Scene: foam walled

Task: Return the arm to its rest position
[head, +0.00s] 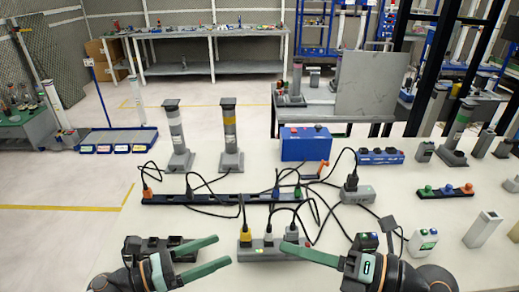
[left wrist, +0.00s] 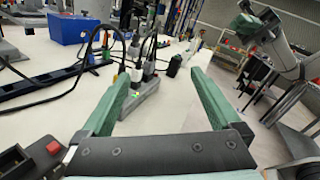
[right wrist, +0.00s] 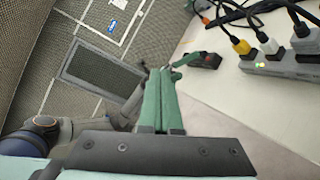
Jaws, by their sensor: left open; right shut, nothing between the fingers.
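My left gripper (head: 224,250) comes in at the lower left of the head view, its two green fingers spread with nothing between them. In the left wrist view the open fingers (left wrist: 159,74) frame a grey power strip lying beyond them. My right gripper (head: 283,246) is at the lower right of the head view, pointing left, its green fingers together. In the right wrist view the closed fingers (right wrist: 160,70) hold nothing, and the strip lies apart from them at the upper right.
A white device (head: 422,243) stands right.

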